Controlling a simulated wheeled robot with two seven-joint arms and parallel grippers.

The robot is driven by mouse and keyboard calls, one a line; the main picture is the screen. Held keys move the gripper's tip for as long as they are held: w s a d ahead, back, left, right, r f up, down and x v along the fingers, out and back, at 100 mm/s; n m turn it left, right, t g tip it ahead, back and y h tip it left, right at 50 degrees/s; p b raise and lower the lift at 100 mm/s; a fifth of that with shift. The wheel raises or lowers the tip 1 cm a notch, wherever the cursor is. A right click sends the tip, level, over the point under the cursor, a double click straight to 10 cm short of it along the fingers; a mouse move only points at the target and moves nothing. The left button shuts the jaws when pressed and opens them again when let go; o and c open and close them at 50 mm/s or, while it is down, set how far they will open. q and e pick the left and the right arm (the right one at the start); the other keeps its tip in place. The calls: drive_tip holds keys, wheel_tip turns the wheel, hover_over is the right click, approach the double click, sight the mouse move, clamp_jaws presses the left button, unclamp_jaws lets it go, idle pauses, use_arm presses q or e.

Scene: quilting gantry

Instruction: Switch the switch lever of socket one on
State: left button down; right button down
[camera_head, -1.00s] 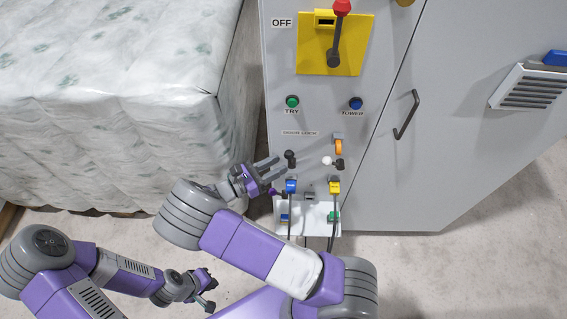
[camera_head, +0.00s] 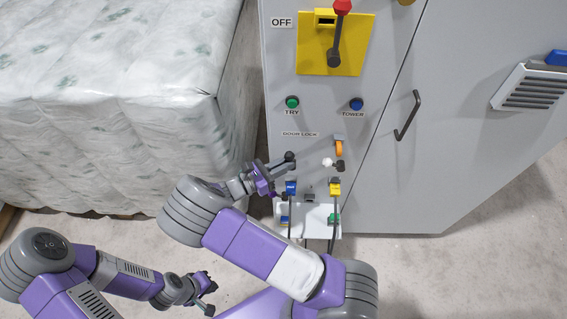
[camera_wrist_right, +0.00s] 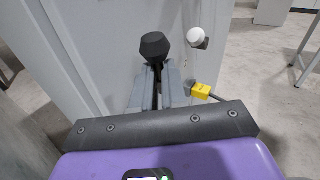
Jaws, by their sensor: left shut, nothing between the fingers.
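A switch lever with a black knob (camera_head: 289,156) stands on the lower front of the grey cabinet, above a blue plug (camera_head: 291,187). It also shows in the right wrist view (camera_wrist_right: 156,46). My right gripper (camera_head: 276,169) is at this lever; in the right wrist view its fingers (camera_wrist_right: 157,88) are closed around the stem below the knob. The stem is partly hidden by the fingers. I cannot read a socket number. My left gripper (camera_head: 207,285) is low over the floor at the left, shut and empty.
A second lever with a white knob (camera_head: 327,162) sits to the right, above a yellow plug (camera_head: 335,188). An orange latch (camera_head: 339,147) and a yellow plate with a red-tipped handle (camera_head: 342,7) are higher. A quilted block (camera_head: 110,90) stands at left.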

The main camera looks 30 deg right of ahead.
drive_tip(key=shift+w+r, duration=0.1)
drive_tip(key=shift+r, duration=0.3)
drive_tip(key=p, duration=0.1)
drive_tip(key=r+m+p, duration=0.1)
drive_tip(key=p, duration=0.1)
drive_tip(key=shift+d+y, duration=0.25)
drive_tip(key=shift+y, duration=0.15)
drive_tip(key=shift+f+y+p, duration=0.1)
drive_tip(key=shift+y+p, duration=0.2)
drive_tip(key=shift+p, duration=0.4)
drive_tip(key=shift+f, duration=0.1)
drive_tip(key=c, duration=1.2)
unclamp_jaws()
